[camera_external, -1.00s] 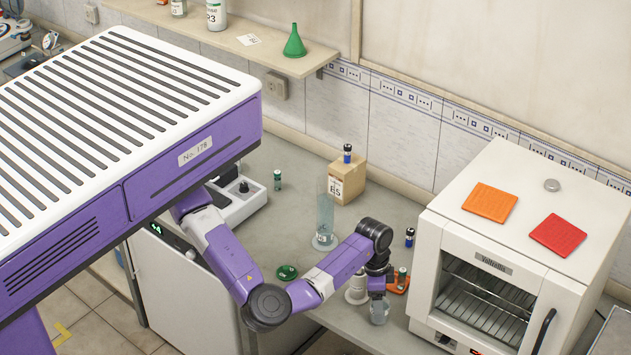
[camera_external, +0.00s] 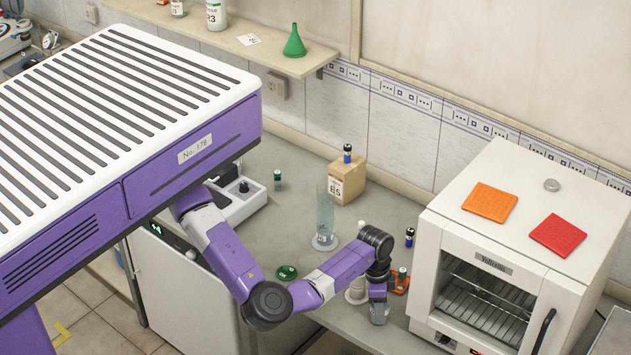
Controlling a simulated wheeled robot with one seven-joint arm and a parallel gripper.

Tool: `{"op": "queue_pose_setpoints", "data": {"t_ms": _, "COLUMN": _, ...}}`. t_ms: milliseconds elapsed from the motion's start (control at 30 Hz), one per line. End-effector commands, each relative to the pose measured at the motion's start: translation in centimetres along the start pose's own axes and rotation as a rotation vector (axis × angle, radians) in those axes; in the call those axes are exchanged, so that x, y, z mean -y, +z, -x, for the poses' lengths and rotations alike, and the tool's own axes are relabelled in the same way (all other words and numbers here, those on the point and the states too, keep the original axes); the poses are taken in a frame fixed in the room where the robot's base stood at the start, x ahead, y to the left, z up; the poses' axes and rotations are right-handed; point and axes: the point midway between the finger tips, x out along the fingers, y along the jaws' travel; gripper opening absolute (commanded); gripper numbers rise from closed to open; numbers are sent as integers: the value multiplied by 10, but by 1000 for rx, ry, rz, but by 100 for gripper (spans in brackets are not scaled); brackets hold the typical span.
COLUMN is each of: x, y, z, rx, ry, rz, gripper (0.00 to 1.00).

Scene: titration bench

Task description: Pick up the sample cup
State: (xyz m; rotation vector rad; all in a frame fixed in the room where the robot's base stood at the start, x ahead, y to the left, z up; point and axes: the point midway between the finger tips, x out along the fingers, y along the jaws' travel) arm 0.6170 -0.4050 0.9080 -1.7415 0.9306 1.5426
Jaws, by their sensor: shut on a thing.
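The sample cup (camera_external: 379,315) is a small clear, greyish cup near the front edge of the bench, left of the white oven. My gripper (camera_external: 378,299) points down over it and is shut on its upper part. The fingers hide the cup's rim. I cannot tell whether the cup's base touches the bench top.
The white oven (camera_external: 475,262) stands close on the right. A white round object (camera_external: 356,291) is just left of the gripper, and an orange holder (camera_external: 400,283) with a vial is behind it. A tall glass cylinder (camera_external: 324,217) and a cardboard box (camera_external: 347,178) stand further back.

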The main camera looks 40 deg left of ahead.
Motion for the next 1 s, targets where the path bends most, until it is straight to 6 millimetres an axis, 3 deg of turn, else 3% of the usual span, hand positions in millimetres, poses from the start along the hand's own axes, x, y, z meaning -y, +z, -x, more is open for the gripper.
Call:
{"op": "queue_pose_setpoints", "data": {"t_ms": 167, "x": 0, "y": -1, "z": 4, "rx": -1, "ry": 0, "rz": 0, "gripper": 6}}
{"op": "queue_pose_setpoints", "data": {"t_ms": 367, "x": 0, "y": -4, "z": 23, "rx": -2, "ry": -1, "rz": 1, "gripper": 6}}
{"op": "queue_pose_setpoints", "data": {"t_ms": 567, "x": 1, "y": -9, "z": 67, "rx": -4, "ry": -2, "rz": 2, "gripper": 6}}
{"op": "queue_pose_setpoints", "data": {"t_ms": 800, "x": 1, "y": -17, "z": 134, "rx": -4, "ry": -2, "rz": 1, "gripper": 6}}
{"op": "queue_pose_setpoints", "data": {"t_ms": 1000, "x": 1, "y": -22, "z": 174, "rx": -3, "ry": -1, "rz": 2, "gripper": 6}}
